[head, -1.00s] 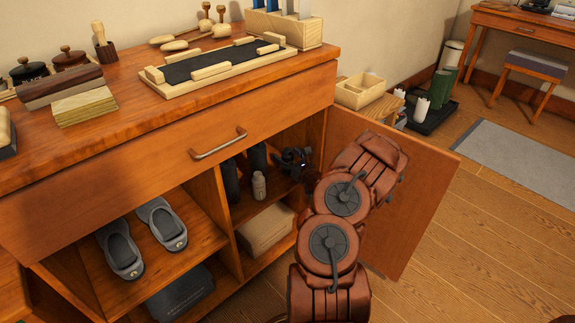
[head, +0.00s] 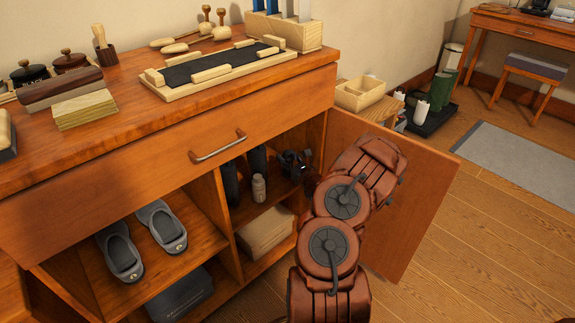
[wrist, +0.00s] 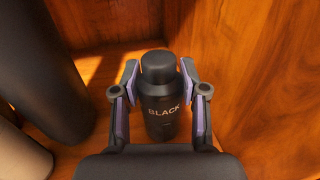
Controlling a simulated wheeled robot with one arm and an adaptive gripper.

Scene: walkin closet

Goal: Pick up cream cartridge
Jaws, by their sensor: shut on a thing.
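A small black cartridge (wrist: 162,112) with a rounded cap and the word BLACK on its front stands upright in the wrist view. My gripper (wrist: 160,88) has one finger on each side of it, shut on it near its upper body. In the head view my gripper (head: 294,162) reaches into the right compartment of the open cabinet, and the cartridge cannot be made out there. The cartridge's base is close to the shelf; I cannot tell whether it touches.
A pale bottle (head: 258,188) and dark tall cylinders (head: 231,183) stand left of my gripper. A wooden wall (wrist: 270,80) is close on the right. The open door (head: 410,215) flanks my arm. Grey shoes (head: 162,226) sit in the left compartment.

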